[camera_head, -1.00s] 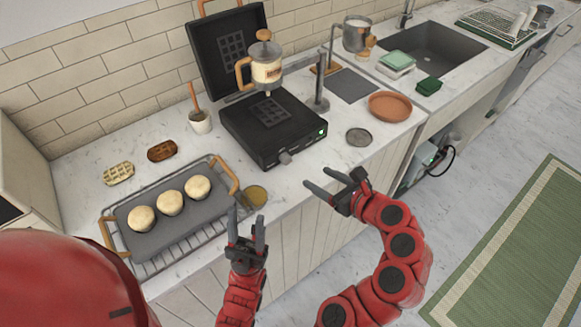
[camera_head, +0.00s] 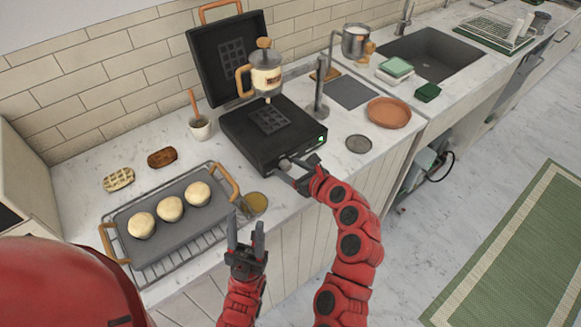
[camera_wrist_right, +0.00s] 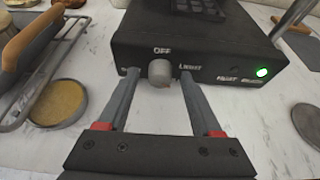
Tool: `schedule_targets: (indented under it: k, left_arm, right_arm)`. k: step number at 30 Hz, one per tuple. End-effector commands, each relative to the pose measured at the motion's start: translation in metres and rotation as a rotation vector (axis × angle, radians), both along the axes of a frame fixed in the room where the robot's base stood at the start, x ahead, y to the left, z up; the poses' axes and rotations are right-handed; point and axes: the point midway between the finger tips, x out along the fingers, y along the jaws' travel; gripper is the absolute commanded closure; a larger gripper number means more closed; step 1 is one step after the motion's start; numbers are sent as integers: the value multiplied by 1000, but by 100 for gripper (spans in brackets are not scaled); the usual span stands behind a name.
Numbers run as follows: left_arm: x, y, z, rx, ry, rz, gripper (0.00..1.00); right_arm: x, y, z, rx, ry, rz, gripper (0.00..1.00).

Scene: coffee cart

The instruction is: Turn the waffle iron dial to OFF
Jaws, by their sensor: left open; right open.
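The black waffle iron (camera_head: 262,140) stands on the counter with its lid (camera_head: 232,58) raised. Its grey dial (camera_wrist_right: 161,72) is on the front face, with "OFF" printed above it and "LIGHT" to its right. A green light (camera_wrist_right: 262,72) glows at the right of the front face. My right gripper (camera_wrist_right: 160,85) is open, with one finger on each side of the dial; I cannot tell whether they touch it. In the head view my right gripper (camera_head: 294,172) partly covers the dial. My left gripper (camera_head: 246,232) is open and empty in front of the counter edge.
A wire rack and tray (camera_head: 180,245) with several round pale pieces stand at the left. A small golden dish (camera_head: 256,203) and a grey disc (camera_head: 358,144) lie near the front edge. A dispenser (camera_head: 266,75) hangs over the iron.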

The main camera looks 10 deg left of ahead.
Motion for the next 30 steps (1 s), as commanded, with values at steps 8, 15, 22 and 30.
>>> schedule_targets:
  k: [8,15,22,30]
  left_arm:
    - [0,0,0,0,0,0,50]
    - [0,0,0,0,0,0,50]
    - [0,0,0,0,0,0,50]
    - [0,0,14,0,0,0,50]
  right_arm:
    - [0,0,0,1,-1,-1,41]
    - [0,0,0,0,0,-1,84]
    - [0,0,0,0,0,-1,100]
    - [-1,0,3,-24,-32,-2,100]
